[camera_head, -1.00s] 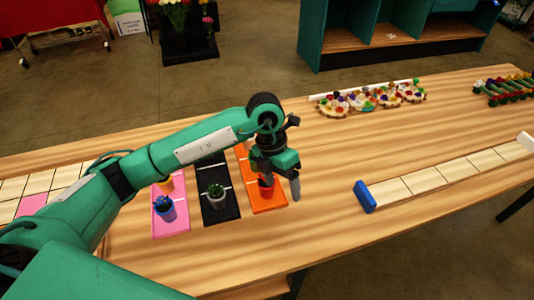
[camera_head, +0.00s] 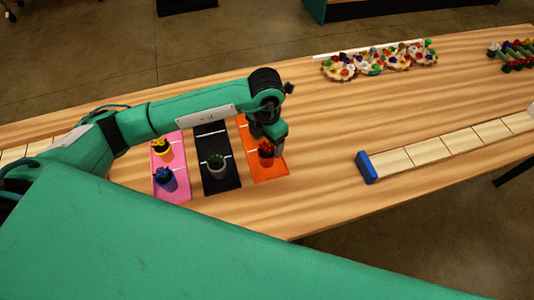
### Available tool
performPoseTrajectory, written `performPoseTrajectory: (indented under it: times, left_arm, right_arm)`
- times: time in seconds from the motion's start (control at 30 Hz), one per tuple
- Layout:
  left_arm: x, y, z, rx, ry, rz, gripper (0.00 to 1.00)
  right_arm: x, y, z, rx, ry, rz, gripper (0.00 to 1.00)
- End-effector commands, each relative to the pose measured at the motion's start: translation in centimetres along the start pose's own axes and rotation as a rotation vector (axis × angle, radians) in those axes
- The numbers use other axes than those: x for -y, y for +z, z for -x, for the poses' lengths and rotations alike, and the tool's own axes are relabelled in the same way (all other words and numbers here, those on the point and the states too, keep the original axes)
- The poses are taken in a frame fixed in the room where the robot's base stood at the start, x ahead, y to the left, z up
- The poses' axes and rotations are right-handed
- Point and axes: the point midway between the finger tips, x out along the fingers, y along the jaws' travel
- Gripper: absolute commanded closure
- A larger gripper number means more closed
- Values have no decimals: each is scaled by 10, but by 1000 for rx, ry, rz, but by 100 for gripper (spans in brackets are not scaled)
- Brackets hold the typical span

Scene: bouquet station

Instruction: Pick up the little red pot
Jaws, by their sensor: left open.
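The little red pot (camera_head: 266,161) holds a small plant and stands on the orange mat (camera_head: 270,174), the rightmost of three mats. My left gripper (camera_head: 275,146) is open, its wrist over the far part of the orange mat. One finger shows close to the right of the pot; the other finger is hidden. I cannot tell whether the finger touches the pot. My right gripper is not in view.
A grey pot (camera_head: 216,168) stands on the black mat (camera_head: 220,184). A blue pot (camera_head: 167,183) and a yellow pot (camera_head: 161,154) stand on the pink mat (camera_head: 176,195). A blue-ended tray (camera_head: 367,168) lies right, with bare table between. Flower-covered discs (camera_head: 378,65) lie at the back.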

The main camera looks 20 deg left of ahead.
Motion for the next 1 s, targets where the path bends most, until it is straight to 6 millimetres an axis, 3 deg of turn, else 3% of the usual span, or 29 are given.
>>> performPoseTrajectory:
  times: [0.2, 0.4, 0.67, 0.9, 1.0]
  left_arm:
    - [0, 2, -21, -5, -2, 1, 24]
    - [-1, 2, -46, -2, -1, 1, 24]
    - [-1, 3, -50, 0, 0, 0, 24]
    - [-1, 3, -49, 0, 0, 0, 69]
    - [-1, 3, -48, 1, 0, 0, 83]
  right_arm:
    - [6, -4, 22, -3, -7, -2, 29]
    - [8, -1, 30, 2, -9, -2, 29]
    - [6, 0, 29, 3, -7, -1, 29]
    - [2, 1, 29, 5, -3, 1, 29]
    - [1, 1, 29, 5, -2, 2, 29]
